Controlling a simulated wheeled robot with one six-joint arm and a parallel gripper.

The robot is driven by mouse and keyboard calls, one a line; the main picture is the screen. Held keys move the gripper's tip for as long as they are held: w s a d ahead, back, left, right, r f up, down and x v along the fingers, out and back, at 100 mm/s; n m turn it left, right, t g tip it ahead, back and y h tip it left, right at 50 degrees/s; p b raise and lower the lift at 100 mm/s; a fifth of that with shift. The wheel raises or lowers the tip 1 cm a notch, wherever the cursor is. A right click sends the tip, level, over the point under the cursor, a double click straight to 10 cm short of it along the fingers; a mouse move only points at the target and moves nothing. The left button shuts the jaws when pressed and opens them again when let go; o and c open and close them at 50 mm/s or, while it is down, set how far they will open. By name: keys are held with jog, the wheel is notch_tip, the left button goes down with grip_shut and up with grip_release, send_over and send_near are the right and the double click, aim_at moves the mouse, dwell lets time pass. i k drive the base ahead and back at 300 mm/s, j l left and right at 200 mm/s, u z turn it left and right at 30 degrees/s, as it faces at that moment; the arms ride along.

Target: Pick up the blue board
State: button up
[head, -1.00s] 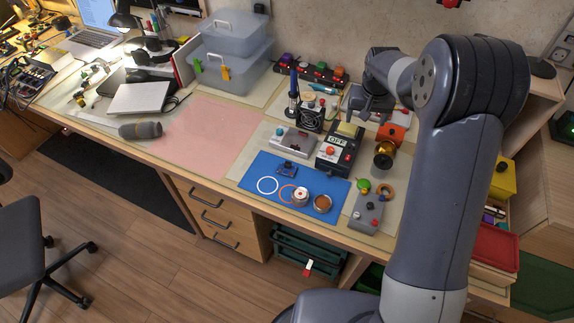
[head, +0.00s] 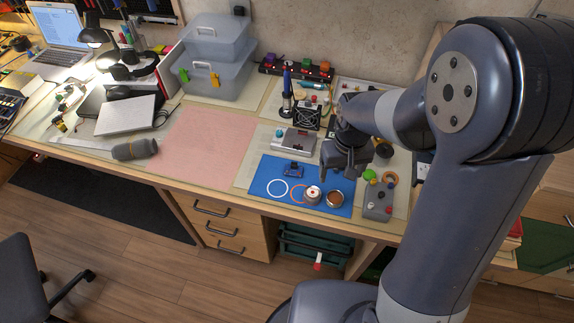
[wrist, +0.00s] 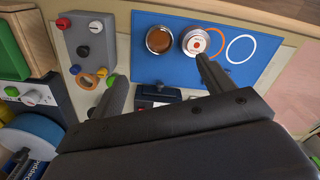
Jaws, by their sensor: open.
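The small blue board (head: 293,170), with dark parts on it, lies near the far edge of a blue mat (head: 262,186), above the white ring. My gripper (head: 338,172) is open and empty, over the right part of the mat's far edge, to the right of the board and apart from it. In the wrist view its two fingers (wrist: 161,70) are spread wide, with the mat (wrist: 145,72) above and between them.
On the mat are a white ring (head: 277,188), an orange ring (head: 298,194), a round white-topped piece (head: 312,195) and a copper-coloured tin (head: 334,199). A grey button box (head: 378,200) stands to the right, a grey device (head: 294,141) behind. The pink mat (head: 210,150) is clear.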

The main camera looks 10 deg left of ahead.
aim_at(293, 170)
jog(key=j+z, duration=0.35)
jog(key=j, duration=0.35)
jog(key=j+z, duration=0.3)
jog(key=j, duration=0.4)
